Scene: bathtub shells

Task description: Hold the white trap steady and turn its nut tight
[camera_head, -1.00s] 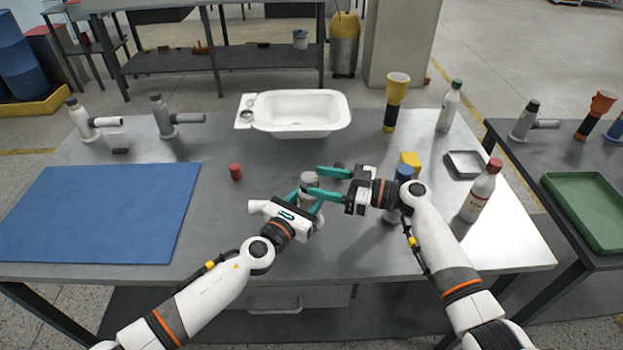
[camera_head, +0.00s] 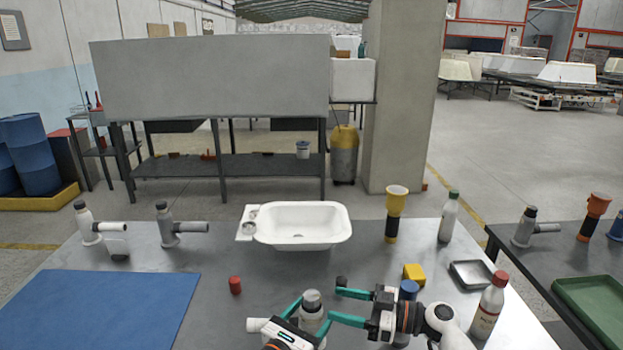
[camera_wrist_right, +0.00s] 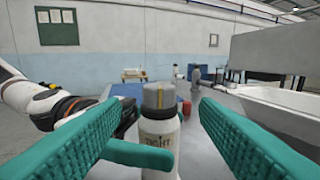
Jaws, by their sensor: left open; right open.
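A pale upright body with a grey cap-like nut (camera_head: 312,297), which I take for the white trap (camera_head: 313,318), stands near the bench front. In the right wrist view the nut (camera_wrist_right: 160,96) has a yellow stripe, and the white body (camera_wrist_right: 158,140) carries dark lettering. My left gripper (camera_head: 313,311) is open, its teal fingers around the body; contact is unclear. My right gripper (camera_head: 336,300) is open just right of the nut. In the right wrist view its fingers spread to either side of the nut, apart from it. The trap's base is hidden.
A blue mat (camera_head: 100,312) lies left, with two other traps (camera_head: 90,226) (camera_head: 167,228) behind it. A red cap (camera_head: 235,285), white basin (camera_head: 303,226), yellow block (camera_head: 414,274), blue-topped item (camera_head: 409,289) and red-capped bottle (camera_head: 488,308) stand around.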

